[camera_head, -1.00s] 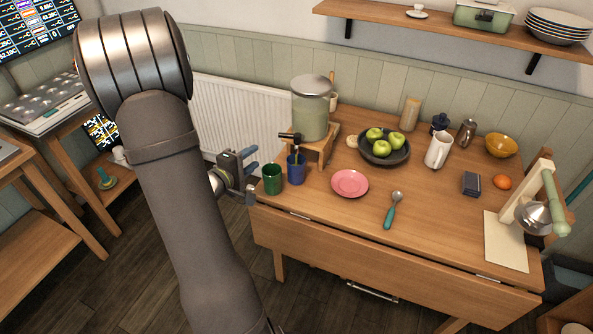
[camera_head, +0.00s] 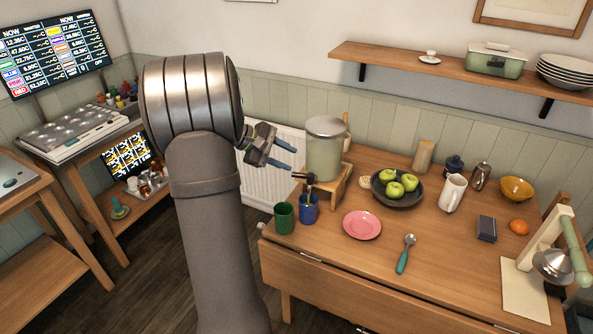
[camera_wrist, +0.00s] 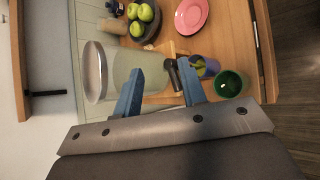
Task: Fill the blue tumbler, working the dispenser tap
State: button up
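The blue tumbler (camera_head: 308,211) stands upright on the table under the dispenser's dark tap (camera_head: 304,177). A yellow-green streak shows between tap and tumbler; I cannot tell whether it is running liquid. The dispenser (camera_head: 326,150) is a clear lidded tank with pale green contents, on a wooden stand (camera_head: 342,184). My gripper (camera_head: 290,158) is open and empty, left of the dispenser at about tap height. In the wrist view the tap (camera_wrist: 174,76) shows between the blue fingertips (camera_wrist: 163,72), with the tumbler (camera_wrist: 208,68) beyond. Contact with the tap is not clear.
A green tumbler (camera_head: 284,218) stands just left of the blue one. A pink plate (camera_head: 362,225) lies to the right, with a bowl of green apples (camera_head: 398,201) behind. A spoon (camera_head: 405,255) lies further right.

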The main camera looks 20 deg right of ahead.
jog(key=w+a+r+n+y, duration=0.2)
jog(key=w+r+n+y, duration=0.2)
jog(key=w+r+y, duration=0.15)
jog(key=t, duration=0.1)
send_near(296, 174)
jog(key=shift+y, duration=0.25)
jog(key=x, duration=0.5)
jog(key=d+x, duration=0.1)
jog(key=x, duration=0.2)
jog(key=shift+d, duration=0.2)
jog(key=shift+r, duration=0.1)
